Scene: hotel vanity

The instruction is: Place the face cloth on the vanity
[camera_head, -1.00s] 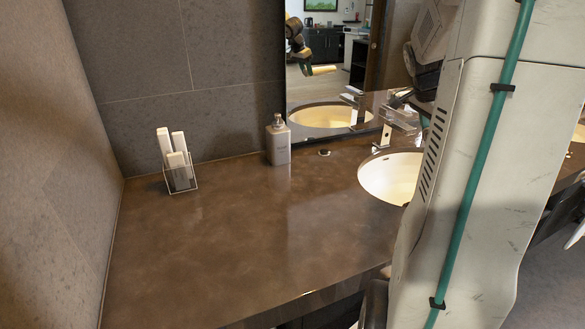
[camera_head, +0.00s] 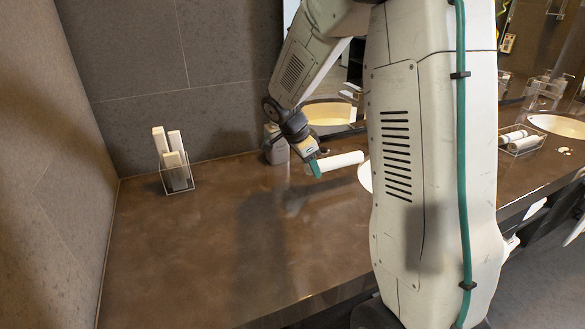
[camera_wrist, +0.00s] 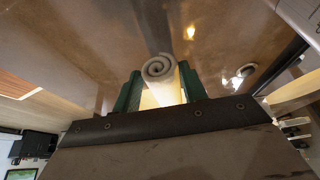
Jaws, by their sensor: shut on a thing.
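The face cloth (camera_head: 341,161) is a white roll. My gripper (camera_head: 315,167) is shut on it and holds it roughly level above the brown vanity top (camera_head: 215,240). In the wrist view the cloth's spiral end (camera_wrist: 159,67) shows between the two green fingers (camera_wrist: 158,90). In the head view my arm hides part of the vanity and most of the near basin.
A clear holder with white items (camera_head: 174,172) stands at the back left. A soap dispenser (camera_head: 276,150) stands by the mirror, partly behind my gripper. A tray of rolled cloths (camera_head: 520,141) sits at the right near another basin (camera_head: 560,126). The left and middle counter is clear.

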